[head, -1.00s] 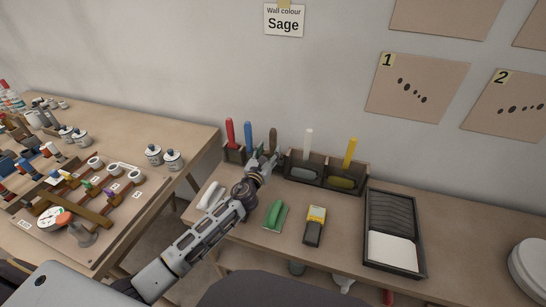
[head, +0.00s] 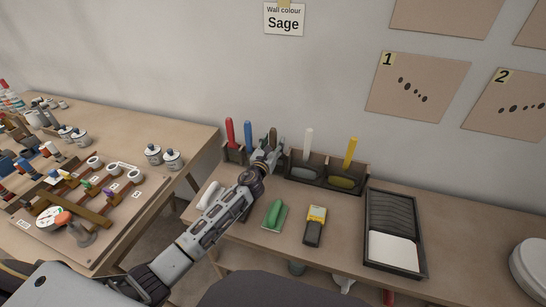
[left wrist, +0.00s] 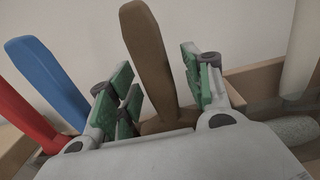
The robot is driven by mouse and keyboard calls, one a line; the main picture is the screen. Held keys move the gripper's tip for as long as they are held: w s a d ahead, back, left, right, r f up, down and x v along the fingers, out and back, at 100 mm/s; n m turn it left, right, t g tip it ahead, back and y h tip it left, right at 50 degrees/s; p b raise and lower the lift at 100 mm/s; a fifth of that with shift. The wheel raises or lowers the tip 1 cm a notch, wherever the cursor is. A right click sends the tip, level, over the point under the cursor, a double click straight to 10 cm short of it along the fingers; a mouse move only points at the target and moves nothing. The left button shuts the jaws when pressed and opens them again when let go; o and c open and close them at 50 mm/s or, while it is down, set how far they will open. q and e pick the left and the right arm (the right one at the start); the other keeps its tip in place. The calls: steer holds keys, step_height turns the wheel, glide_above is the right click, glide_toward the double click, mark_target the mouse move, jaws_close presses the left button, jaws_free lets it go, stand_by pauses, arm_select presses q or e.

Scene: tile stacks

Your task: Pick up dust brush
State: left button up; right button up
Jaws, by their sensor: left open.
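A brown handle (head: 273,136), which seems to belong to the dust brush, stands upright in the holder at the back of the table. In the left wrist view the brown handle (left wrist: 148,50) rises between my green-padded fingers, with a finger on each side. My left gripper (head: 270,153) is open around it, and gaps show between the pads and the handle (left wrist: 207,80). The brush's lower end is hidden behind my gripper. My right gripper is not in view.
Red (head: 230,132) and blue (head: 248,136) handles stand close left of the brown one. White (head: 307,145) and yellow (head: 349,153) handles stand to the right. A green-handled tool (head: 274,214), a yellow-black device (head: 315,226) and a black tray (head: 420,256) lie in front.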

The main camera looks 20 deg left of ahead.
arm_select(q)
steer(key=shift+c, duration=0.3)
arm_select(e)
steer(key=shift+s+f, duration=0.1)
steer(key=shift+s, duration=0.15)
arm_select(q)
jaws_close()
steer(key=shift+r, duration=0.15)
